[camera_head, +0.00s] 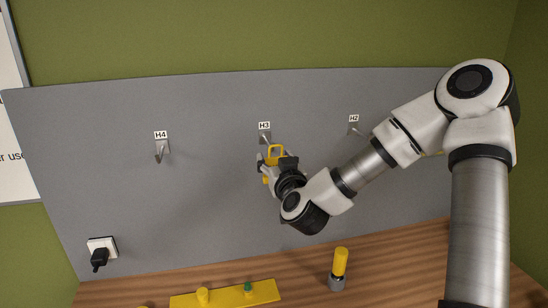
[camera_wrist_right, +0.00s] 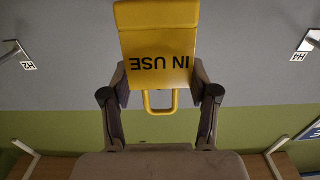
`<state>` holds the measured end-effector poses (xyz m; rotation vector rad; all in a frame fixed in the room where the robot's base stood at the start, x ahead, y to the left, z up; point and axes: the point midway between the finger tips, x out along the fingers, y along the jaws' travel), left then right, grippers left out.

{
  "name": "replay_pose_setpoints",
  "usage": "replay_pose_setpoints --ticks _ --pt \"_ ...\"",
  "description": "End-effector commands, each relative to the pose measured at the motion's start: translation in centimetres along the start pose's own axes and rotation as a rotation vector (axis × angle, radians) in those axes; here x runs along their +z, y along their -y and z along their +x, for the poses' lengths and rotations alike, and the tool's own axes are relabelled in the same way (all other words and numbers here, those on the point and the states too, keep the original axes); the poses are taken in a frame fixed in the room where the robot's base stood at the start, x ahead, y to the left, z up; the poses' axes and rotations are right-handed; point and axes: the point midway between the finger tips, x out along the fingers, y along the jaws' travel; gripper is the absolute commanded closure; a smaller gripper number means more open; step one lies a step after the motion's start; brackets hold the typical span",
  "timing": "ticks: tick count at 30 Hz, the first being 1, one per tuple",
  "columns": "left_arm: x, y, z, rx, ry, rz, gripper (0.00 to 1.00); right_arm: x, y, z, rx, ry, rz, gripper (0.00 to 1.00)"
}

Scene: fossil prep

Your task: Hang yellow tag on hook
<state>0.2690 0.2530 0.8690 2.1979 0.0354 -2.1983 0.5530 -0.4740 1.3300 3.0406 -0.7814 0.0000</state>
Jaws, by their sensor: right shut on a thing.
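My right gripper (camera_head: 270,163) is shut on the yellow tag (camera_head: 276,150) in front of the grey board, just below hook H3 (camera_head: 264,138). In the right wrist view the tag (camera_wrist_right: 157,45) reads "IN USE" upside down, and its wire-like yellow loop (camera_wrist_right: 160,108) sits between the two fingers (camera_wrist_right: 160,88). In the head view the loop stands at the upper side of the tag, close to the hook. I cannot tell whether it touches the hook. Hook H3 does not show in the wrist view. My left gripper is not in view.
Hook H4 (camera_head: 161,150) is to the left and hook H2 (camera_head: 354,126) to the right, both empty. Below are a black plug in a wall socket (camera_head: 101,252), a yellow bar with knobs (camera_head: 228,296) and a yellow-topped cylinder (camera_head: 340,264) on the wooden bench (camera_head: 410,262).

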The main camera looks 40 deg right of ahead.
Motion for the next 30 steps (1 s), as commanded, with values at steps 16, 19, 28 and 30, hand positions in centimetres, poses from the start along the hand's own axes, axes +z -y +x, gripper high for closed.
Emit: replay_pose_setpoints --ticks 16,19,28,30 --pt "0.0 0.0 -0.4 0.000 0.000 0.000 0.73 -0.4 0.0 -0.1 0.000 0.000 0.000 1.00" --pt "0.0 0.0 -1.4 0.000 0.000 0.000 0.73 -1.6 0.0 -0.1 0.000 0.000 0.000 1.00" --pt "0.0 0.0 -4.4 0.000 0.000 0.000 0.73 -5.1 0.0 -0.1 0.000 0.000 0.001 1.00" --pt "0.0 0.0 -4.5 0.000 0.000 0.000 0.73 -5.2 0.0 -0.1 0.000 0.000 0.001 1.00"
